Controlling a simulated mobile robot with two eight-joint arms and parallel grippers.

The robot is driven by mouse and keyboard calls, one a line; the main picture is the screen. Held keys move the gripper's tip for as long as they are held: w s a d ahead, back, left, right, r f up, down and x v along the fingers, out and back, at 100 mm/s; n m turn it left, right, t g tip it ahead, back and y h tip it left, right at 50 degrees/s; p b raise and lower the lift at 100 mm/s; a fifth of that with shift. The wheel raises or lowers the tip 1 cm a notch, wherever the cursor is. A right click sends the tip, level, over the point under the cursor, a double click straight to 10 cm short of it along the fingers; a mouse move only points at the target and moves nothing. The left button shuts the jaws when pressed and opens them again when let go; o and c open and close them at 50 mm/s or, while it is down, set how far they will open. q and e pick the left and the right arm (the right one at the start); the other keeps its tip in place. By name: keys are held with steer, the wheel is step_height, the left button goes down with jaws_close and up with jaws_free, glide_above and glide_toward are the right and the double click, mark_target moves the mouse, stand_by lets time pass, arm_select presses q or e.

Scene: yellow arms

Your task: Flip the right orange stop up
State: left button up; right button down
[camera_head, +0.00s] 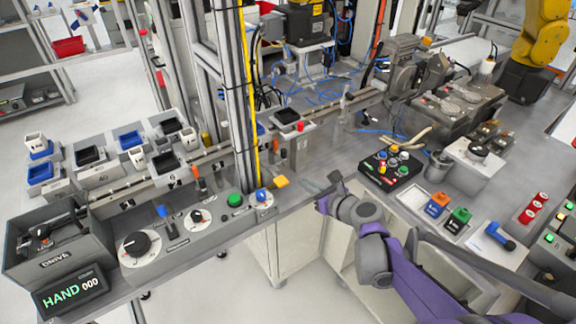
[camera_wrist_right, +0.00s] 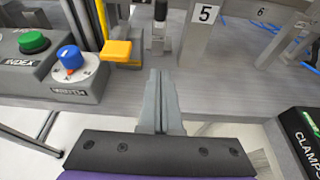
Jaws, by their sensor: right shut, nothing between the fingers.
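Two small upright posts with orange upper parts stand along the conveyor rail. The left orange stop (camera_head: 196,172) is behind the control panel, and the right orange stop (camera_head: 283,154) is farther along the rail. My right gripper (camera_head: 333,180) is apart from the right stop, to its right and nearer the front. In the wrist view my right gripper (camera_wrist_right: 160,78) has its fingers together with nothing between them, pointing at the rail. A dark post (camera_wrist_right: 160,12) stands ahead of the fingertips; I cannot tell if it is that stop. My left gripper is not in view.
A yellow-orange block (camera_head: 281,181) sticks out beside the blue knob (camera_head: 262,195) and green button (camera_head: 235,200). It also shows left of my fingers in the wrist view (camera_wrist_right: 117,50). A dark clamp box (camera_wrist_right: 305,145) is at right. Grey bench surface is clear around the fingertips.

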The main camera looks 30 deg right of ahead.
steer(key=b+x, duration=0.1)
steer(key=x, duration=0.9)
steer(key=shift+a, duration=0.1)
step_height(320, 180, up, 3)
steer(key=shift+s+f+p, duration=0.1)
steer(key=shift+s+p, duration=0.05)
steer(key=shift+p, duration=0.35)
steer(key=shift+r, duration=0.6)
